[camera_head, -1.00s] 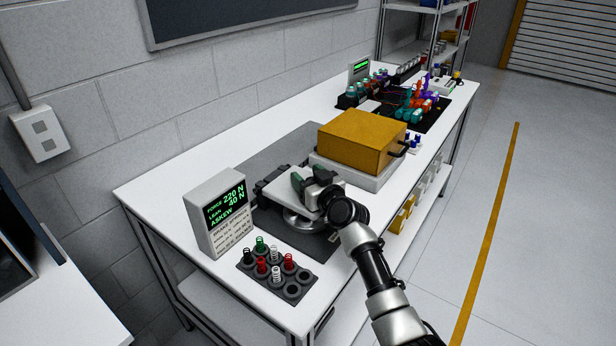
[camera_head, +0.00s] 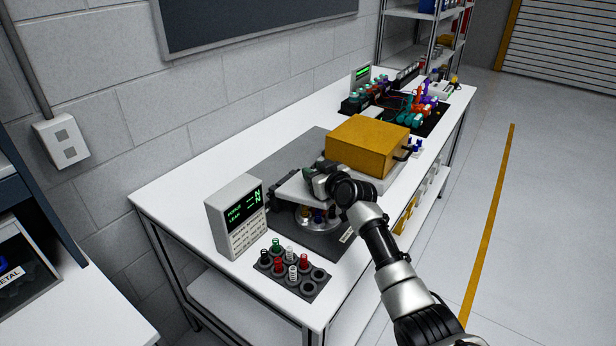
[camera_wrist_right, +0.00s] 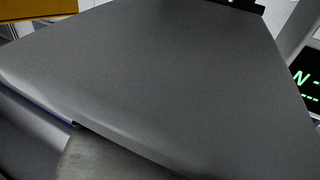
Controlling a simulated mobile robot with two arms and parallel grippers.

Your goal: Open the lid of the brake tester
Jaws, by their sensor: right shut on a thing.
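The brake tester stands on a dark mat near the table's front, with a light grey lid (camera_head: 294,191) and a round metal base (camera_head: 303,223). The lid is raised above the base, and small coloured parts show in the gap. My right gripper (camera_head: 320,180) is shut on the lid's near right side; its fingertips are partly hidden by the hand. In the right wrist view the lid (camera_wrist_right: 160,80) fills most of the picture. The tester's display (camera_head: 238,215) shows dashes before N. My left gripper is not in view.
A black rack (camera_head: 310,284) with red, green, white and black springs stands in front of the display. A yellow box (camera_head: 365,145) with a handle sits just behind the tester. Farther back are coloured parts on a black mat (camera_head: 433,121).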

